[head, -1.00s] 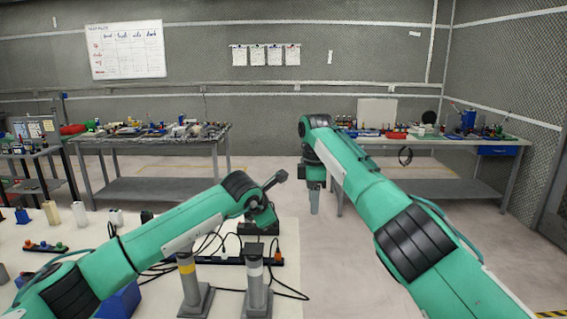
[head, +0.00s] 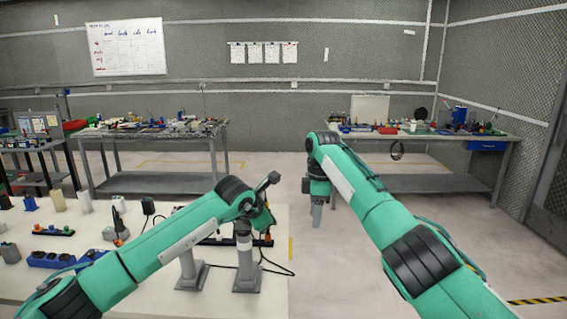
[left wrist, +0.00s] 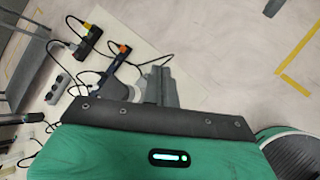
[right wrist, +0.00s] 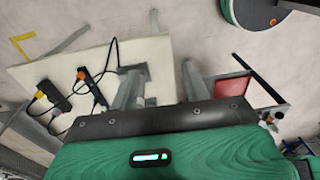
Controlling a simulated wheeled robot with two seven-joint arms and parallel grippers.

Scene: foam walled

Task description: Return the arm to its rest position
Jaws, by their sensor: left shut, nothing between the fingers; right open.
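My right gripper (right wrist: 160,66) is open and empty, with its two grey fingers apart in the right wrist view. In the head view it hangs downward (head: 317,213) over the floor, to the right of the near table. My left gripper (left wrist: 159,72) is shut, with its grey fingers together and nothing between them in the left wrist view.
Cluttered benches stand at the back left (head: 150,180) and back right (head: 430,182). The floor (head: 330,270) between and right of the table is clear.

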